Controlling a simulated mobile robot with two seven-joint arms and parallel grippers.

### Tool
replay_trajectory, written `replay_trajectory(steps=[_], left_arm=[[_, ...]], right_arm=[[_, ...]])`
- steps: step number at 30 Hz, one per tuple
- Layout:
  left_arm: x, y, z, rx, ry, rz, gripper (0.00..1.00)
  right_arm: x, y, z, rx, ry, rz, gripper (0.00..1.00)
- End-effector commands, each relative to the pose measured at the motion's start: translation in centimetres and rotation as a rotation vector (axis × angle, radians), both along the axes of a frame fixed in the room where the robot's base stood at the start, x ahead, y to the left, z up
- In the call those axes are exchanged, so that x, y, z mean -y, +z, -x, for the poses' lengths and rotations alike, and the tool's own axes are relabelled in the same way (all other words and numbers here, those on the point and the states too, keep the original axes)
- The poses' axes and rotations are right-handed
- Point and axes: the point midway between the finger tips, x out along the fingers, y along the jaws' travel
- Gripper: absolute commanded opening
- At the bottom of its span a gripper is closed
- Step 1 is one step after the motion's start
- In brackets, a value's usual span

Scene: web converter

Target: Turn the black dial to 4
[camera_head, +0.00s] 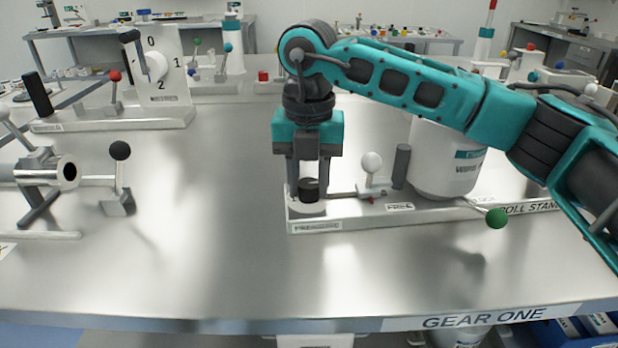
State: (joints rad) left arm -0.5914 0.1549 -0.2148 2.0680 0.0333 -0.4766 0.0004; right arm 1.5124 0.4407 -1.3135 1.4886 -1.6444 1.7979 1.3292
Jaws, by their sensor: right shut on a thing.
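The black dial (309,188) is a short black knob on a white round base, at the left end of the long white base plate (350,217). My right gripper (309,185) points straight down over it, with its two grey fingers on either side of the dial and shut on it. The teal right arm comes in from the right and arches above the plate. I cannot read any numbers around the dial; the fingers cover part of it. My left gripper is not in view.
A white-knobbed lever (371,163), a black post (401,166) and a white cylinder (445,160) stand right of the dial. A green-knobbed lever (497,218) sticks out toward the front. A numbered white panel (172,62) and black-knobbed lever (120,152) stand left. The front middle table is clear.

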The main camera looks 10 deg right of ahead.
Motion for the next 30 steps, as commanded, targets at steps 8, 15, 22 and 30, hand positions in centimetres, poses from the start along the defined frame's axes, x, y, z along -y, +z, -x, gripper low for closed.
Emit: replay_trajectory(steps=[8, 15, 22, 30], left_arm=[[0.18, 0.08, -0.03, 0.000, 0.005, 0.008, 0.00], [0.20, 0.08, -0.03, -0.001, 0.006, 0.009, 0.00], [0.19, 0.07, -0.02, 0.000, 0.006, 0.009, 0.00], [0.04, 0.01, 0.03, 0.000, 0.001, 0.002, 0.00]], right_arm=[[0.01, 0.06, -0.02, 0.001, -0.031, 0.000, 0.05], [0.00, 0.06, -0.03, 0.001, -0.031, -0.001, 0.05], [0.00, 0.04, -0.02, 0.001, -0.030, -0.001, 0.52], [-0.01, 0.02, -0.01, 0.000, -0.029, 0.000, 0.61]])
